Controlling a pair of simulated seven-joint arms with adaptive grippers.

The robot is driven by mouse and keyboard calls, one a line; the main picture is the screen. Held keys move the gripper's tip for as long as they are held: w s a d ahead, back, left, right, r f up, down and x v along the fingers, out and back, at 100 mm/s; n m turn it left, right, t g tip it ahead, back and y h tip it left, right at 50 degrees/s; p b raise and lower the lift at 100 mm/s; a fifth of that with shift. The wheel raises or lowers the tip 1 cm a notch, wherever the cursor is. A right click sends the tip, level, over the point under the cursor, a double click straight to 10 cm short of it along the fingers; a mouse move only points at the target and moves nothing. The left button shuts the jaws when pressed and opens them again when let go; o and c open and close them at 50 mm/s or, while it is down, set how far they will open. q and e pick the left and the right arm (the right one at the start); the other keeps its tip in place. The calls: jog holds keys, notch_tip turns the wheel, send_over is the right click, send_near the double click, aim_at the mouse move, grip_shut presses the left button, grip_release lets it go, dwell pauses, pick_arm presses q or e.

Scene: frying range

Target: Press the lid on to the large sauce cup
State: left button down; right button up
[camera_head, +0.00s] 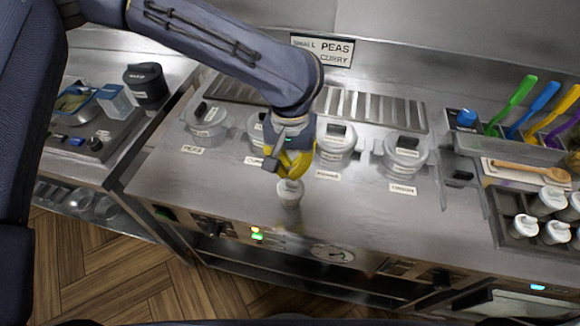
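A white sauce cup (289,197) stands upright on the steel counter near its front edge. Its top is pale, and I cannot make out whether a lid sits fully down on it. My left gripper (287,171), with yellow fingers, points down right above the cup. Its tips are at or just over the cup's top, and I cannot tell whether they touch. I cannot tell how far apart its fingers are. My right gripper is not in view.
Several lidded pots, including a left one (206,122) and a right one (404,155), stand behind the cup with labels before them. A rack of small white cups (524,227) is at the right. The counter (350,215) right of the cup is clear.

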pick_arm(q)
jog(key=c, duration=1.1)
grip_release()
jog(key=shift+r, duration=0.15)
jog(key=shift+r, duration=3.35)
